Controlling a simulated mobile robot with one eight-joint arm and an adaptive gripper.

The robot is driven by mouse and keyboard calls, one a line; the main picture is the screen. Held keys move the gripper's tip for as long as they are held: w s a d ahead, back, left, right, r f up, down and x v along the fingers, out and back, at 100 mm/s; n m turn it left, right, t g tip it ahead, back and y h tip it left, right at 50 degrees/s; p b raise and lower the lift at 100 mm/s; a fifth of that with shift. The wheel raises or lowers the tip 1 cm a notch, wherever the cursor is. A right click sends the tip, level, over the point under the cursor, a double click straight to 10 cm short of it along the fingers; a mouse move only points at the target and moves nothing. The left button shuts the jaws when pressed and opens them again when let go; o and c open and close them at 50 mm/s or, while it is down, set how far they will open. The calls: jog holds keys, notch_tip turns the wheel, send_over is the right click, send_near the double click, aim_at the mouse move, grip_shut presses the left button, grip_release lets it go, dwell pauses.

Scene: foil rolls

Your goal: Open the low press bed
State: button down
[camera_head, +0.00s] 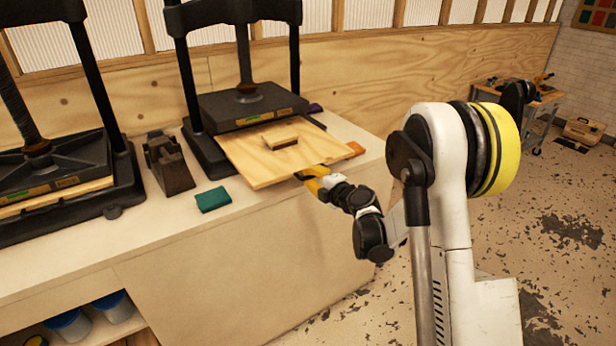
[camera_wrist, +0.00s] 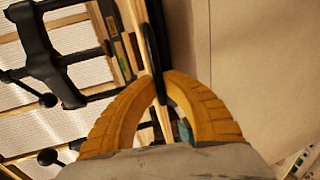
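The low press bed (camera_head: 262,168) is a flat wooden board that juts out from the front of the right-hand black press (camera_head: 250,105). A small wooden block (camera_head: 281,141) lies on it. My gripper (camera_head: 309,178) is at the board's front edge, where a dark handle shows. In the wrist view, the yellow fingertips (camera_wrist: 161,88) come together on the dark looped handle (camera_wrist: 152,55), seen edge-on. The board shows there as a thin pale strip beside the handle. The fingers hide part of the handle.
A second black press (camera_head: 55,165) stands at left. A dark metal piece (camera_head: 168,165) and a green block (camera_head: 213,199) lie on the counter (camera_head: 150,235) left of the board. An orange block (camera_head: 355,149) is at its right. Open floor lies to the right.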

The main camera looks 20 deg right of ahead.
jog(key=c, duration=1.5)
grip_release()
jog(key=v, duration=1.2)
jog(key=shift+d, duration=0.1)
